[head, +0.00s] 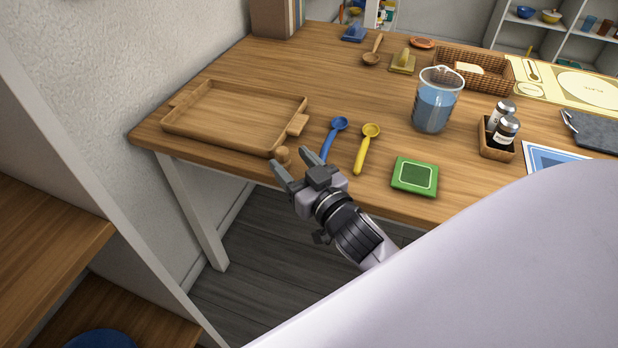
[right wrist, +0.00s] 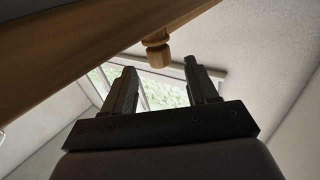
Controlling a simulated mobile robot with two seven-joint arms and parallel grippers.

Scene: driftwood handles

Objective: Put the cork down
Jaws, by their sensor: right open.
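The cork (head: 283,154), a small light-brown stopper, is at the table's front edge, just right of the wooden tray's near corner. My right gripper (head: 291,162) is open, its two fingertips close to the cork, which shows just beyond and between them. In the right wrist view the cork (right wrist: 157,50) appears against the wooden table edge (right wrist: 100,55), past the open fingers (right wrist: 160,80), with visible space on both sides. My left gripper is not in view.
The wooden tray (head: 235,92) is empty. A blue spoon (head: 333,135), a yellow spoon (head: 367,148) and a green square (head: 414,176) lie to the right. A beaker (head: 433,110) of blue liquid and a shaker caddy (head: 497,148) stand farther right.

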